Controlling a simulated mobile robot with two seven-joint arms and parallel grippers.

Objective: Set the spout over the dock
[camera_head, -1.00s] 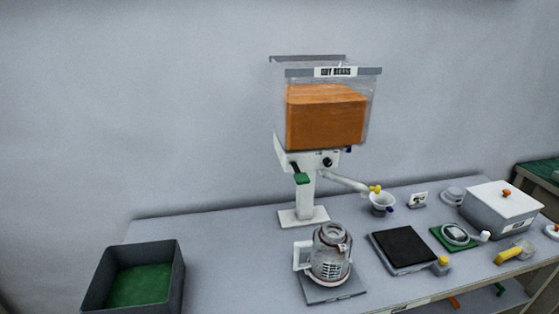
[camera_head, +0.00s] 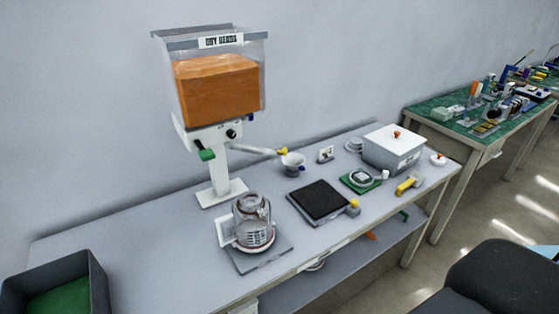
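The dry-beads dispenser (camera_head: 215,92) stands upright on the table, with an orange fill in its clear hopper. Its white spout (camera_head: 252,150) sticks out to the right and ends in a yellow tip (camera_head: 283,151). A glass jug (camera_head: 253,222) with a white handle stands on a grey plate (camera_head: 262,258) in front of the dispenser. A black square pad (camera_head: 319,200) lies to its right. I cannot tell which of these is the dock. Neither gripper shows.
A dark bin with a green bottom (camera_head: 97,282) is at the left. A white lidded box (camera_head: 394,149), a green pad with a round dial (camera_head: 361,179) and a yellow-handled tool (camera_head: 409,185) are at the right. A cluttered green bench (camera_head: 478,113) stands beyond.

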